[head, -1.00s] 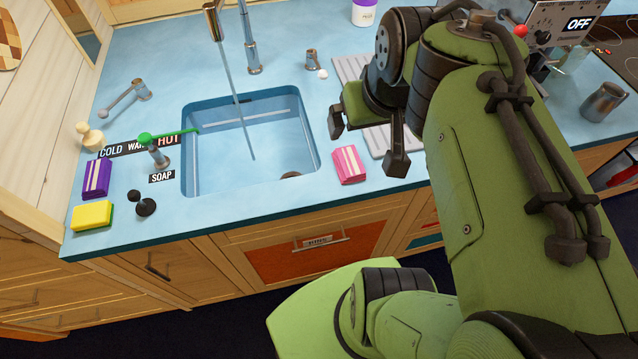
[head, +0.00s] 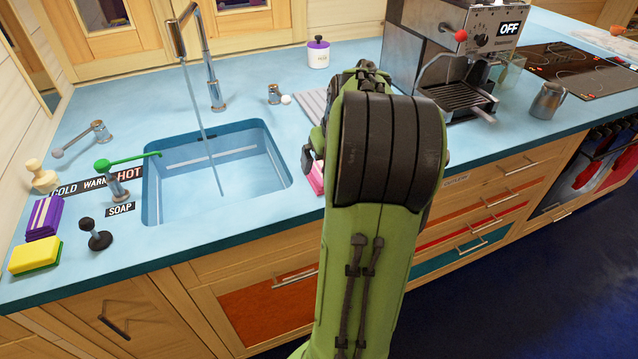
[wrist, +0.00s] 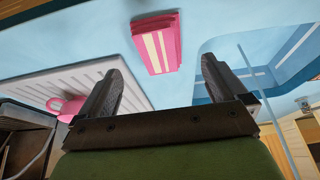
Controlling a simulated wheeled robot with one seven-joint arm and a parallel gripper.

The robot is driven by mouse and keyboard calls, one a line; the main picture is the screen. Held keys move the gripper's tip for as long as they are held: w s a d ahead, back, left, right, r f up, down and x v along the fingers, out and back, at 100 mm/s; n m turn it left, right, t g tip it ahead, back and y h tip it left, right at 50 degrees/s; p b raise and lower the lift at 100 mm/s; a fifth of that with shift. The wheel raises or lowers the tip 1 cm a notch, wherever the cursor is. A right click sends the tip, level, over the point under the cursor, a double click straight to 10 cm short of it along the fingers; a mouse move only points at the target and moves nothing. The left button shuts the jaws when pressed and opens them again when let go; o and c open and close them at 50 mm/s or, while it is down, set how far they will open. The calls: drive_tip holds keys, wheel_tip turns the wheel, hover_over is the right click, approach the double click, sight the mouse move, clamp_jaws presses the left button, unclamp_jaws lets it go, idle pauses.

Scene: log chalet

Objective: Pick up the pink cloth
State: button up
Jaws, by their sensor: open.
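The pink cloth, folded with pale stripes, lies on the blue counter just right of the sink. In the head view only a sliver of the pink cloth (head: 316,178) shows beside my arm. In the wrist view the whole pink cloth (wrist: 157,43) shows, ahead of and between the fingertips of my gripper (wrist: 163,85). My gripper is open and empty, and apart from the cloth. In the head view my arm hides most of the gripper; one finger (head: 306,158) shows at the arm's left edge.
The sink (head: 215,170) with running water lies left of the cloth. A ridged drainboard (head: 313,103) lies behind it. A coffee machine (head: 455,60) and metal pitcher (head: 547,101) stand to the right. A purple cloth (head: 44,218) and yellow sponge (head: 35,256) lie at the left.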

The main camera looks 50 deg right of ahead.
drive_tip(key=b+x, duration=0.2)
drive_tip(key=x, duration=0.4)
drive_tip(key=shift+s+a+f, duration=0.15)
drive_tip(key=shift+f, duration=0.15)
drive_tip(key=shift+c, duration=0.5)
drive_tip(key=c, duration=1)
wheel_tip(320, 180, up, 10)
drive_tip(key=p, duration=0.3)
drive_tip(key=shift+p, duration=0.4)
